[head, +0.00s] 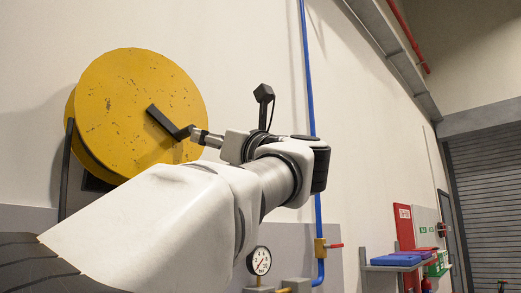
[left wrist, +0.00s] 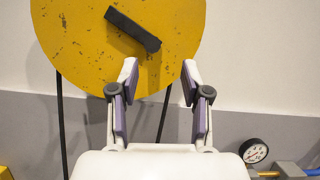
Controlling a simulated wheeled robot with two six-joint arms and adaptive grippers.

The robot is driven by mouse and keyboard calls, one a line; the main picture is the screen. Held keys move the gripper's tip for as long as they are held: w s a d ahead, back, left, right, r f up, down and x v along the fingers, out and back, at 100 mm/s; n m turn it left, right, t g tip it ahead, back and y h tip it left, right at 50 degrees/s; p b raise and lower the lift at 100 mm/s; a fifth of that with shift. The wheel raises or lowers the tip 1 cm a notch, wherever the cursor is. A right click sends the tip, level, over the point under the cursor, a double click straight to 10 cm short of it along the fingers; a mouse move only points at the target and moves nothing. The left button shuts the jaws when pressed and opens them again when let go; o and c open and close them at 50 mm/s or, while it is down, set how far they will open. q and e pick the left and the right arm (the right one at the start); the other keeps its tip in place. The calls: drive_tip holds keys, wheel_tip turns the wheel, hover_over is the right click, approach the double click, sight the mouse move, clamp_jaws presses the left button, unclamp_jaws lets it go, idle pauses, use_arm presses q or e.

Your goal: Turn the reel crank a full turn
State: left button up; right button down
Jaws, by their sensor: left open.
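The yellow reel (head: 110,85) is a large scuffed disc by the wall at the left of the head view. Its dark crank (head: 163,121) slants from near the disc's middle down to the right. In the left wrist view the crank (left wrist: 130,28) lies across the upper part of the reel (left wrist: 75,45). My left gripper (head: 196,134) is by the crank's lower end in the head view. In the left wrist view its two fingers (left wrist: 160,80) are apart with nothing between them, and the crank's end shows just above the gap. Contact cannot be told. My right gripper is not in view.
A pressure gauge (head: 259,261) stands low at the right of my left arm. A blue pipe (head: 308,75) with a red-handled valve (head: 321,247) runs down the wall. A shelf with blue items (head: 395,259) is farther right.

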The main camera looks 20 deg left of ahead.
sight(187, 137)
use_arm(q)
drive_tip(key=a+r+p, duration=0.1)
drive_tip(key=a, duration=0.1)
drive_tip(key=a+r+p, duration=0.1)
drive_tip(key=a, duration=0.2)
drive_tip(key=shift+w+a+r+p, duration=0.25)
drive_tip(key=shift+a+r+p, duration=0.1)
drive_tip(key=shift+r+p, duration=0.05)
drive_tip(key=shift+w+a+r+p, duration=0.15)
drive_tip(key=shift+w+a+p, duration=0.2)
drive_tip(key=shift+w+a, duration=0.35)
drive_tip(key=shift+a, duration=0.25)
drive_tip(key=shift+s+d, duration=0.1)
drive_tip(key=shift+d, duration=0.05)
clamp_jaws()
